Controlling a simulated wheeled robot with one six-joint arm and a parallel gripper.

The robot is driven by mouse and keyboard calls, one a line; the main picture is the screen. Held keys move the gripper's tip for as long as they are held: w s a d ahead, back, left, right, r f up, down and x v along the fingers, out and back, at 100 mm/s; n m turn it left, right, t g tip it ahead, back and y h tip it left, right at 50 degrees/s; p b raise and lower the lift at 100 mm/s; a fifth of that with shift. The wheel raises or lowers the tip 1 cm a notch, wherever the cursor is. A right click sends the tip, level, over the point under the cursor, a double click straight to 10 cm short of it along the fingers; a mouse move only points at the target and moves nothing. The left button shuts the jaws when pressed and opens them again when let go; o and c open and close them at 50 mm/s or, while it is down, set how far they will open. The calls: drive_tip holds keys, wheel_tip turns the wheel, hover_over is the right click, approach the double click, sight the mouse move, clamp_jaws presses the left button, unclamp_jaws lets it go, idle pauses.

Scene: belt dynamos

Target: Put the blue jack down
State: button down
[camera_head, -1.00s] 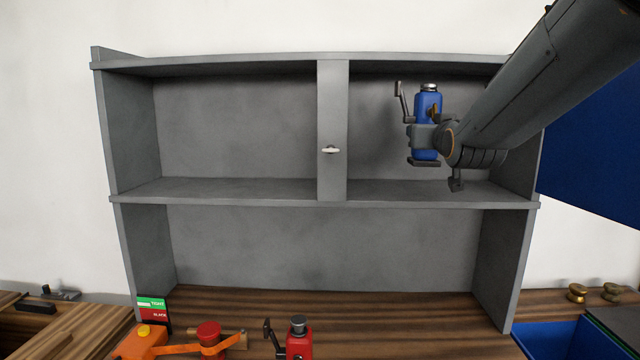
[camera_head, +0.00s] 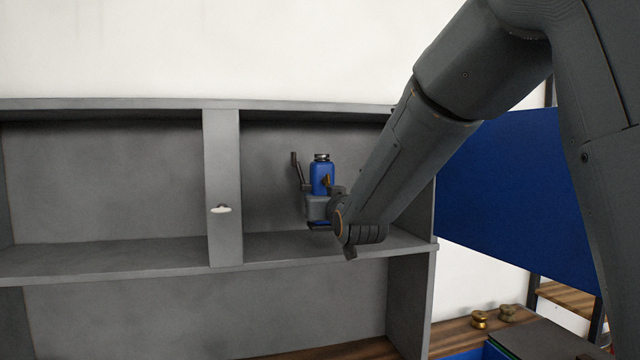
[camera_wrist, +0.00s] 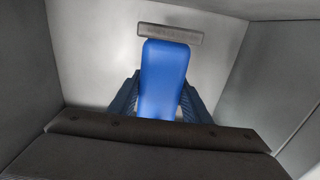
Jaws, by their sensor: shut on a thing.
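The blue jack (camera_head: 321,176) is upright in the right upper compartment of the grey shelf unit (camera_head: 225,160). It has a dark cap and a lever on its left side. My gripper (camera_head: 318,207) is shut around its lower body. The jack's base looks a little above the shelf board, but whether it touches cannot be told. In the wrist view the blue jack (camera_wrist: 163,80) lies between my two dark fingers (camera_wrist: 158,100), with a grey plate behind its far end. My gripper hides part of its lower side.
A divider with a small pale knob (camera_head: 220,209) stands left of the jack. A big blue panel (camera_head: 515,195) is right of the shelf unit. Two brass pieces (camera_head: 493,317) sit on the wooden bench below. The left upper compartment is empty.

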drive_tip(key=shift+d+f+p, duration=0.1)
drive_tip(key=shift+f+p, duration=0.75)
drive_tip(key=shift+f, duration=1.2)
drive_tip(key=shift+f, duration=0.15)
drive_tip(key=c, duration=1)
unclamp_jaws()
drive_tip(key=shift+f, duration=0.15)
drive_tip(key=shift+s, duration=0.15)
drive_tip(key=b+v, duration=0.5)
drive_tip(key=v, duration=0.6)
drive_tip(key=shift+s, duration=0.35)
